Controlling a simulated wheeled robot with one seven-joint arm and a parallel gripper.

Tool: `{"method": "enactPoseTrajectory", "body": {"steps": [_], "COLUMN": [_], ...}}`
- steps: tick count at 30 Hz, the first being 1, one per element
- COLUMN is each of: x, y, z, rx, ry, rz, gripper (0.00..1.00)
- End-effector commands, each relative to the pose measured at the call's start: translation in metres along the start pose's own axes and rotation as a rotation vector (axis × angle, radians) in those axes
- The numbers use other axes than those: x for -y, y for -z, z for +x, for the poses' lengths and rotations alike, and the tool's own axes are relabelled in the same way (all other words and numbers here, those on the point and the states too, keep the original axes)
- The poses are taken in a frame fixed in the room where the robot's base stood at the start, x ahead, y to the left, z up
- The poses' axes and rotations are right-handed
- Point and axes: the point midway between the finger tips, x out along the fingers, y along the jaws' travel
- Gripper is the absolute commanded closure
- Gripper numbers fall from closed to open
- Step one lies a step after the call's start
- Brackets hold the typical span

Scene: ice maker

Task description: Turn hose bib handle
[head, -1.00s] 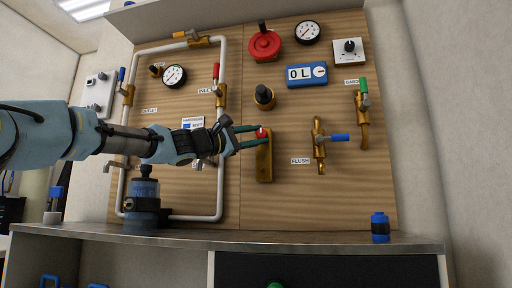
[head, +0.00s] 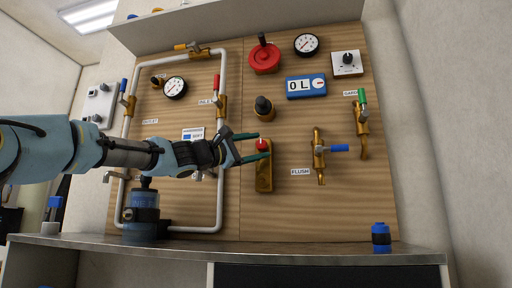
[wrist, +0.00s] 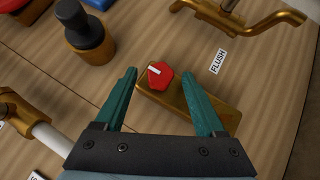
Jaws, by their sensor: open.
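My gripper (head: 264,144) is open in front of a red knob (head: 262,144) on an upright brass plate (head: 264,178). In the wrist view the red knob (wrist: 160,75) lies between my two green fingertips, with a gap on each side. A brass valve (head: 319,160) with a blue lever (head: 339,148), labelled FLUSH, is to the right. A brass valve with a green handle (head: 362,96) hangs at the far right; its label is only partly readable. I cannot tell from labels which one is the hose bib.
A black knob (head: 264,106), a red wheel (head: 264,58) and a blue display (head: 305,86) are above. White pipe (head: 222,150) is at left.

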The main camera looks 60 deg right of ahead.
Motion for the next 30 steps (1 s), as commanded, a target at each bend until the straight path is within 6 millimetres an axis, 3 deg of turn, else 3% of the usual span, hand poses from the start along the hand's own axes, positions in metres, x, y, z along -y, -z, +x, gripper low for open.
{"method": "enactPoseTrajectory", "body": {"steps": [8,21,30], "x": [0.0,0.001,0.0], "y": [0.001,0.002,0.0], "z": [-0.012,-0.081,-0.106], "rx": [-0.001,-0.004,-0.001], "ry": [0.0,0.001,0.0], "rz": [0.001,0.002,0.0], "gripper": [0.29,0.29,0.29]}}
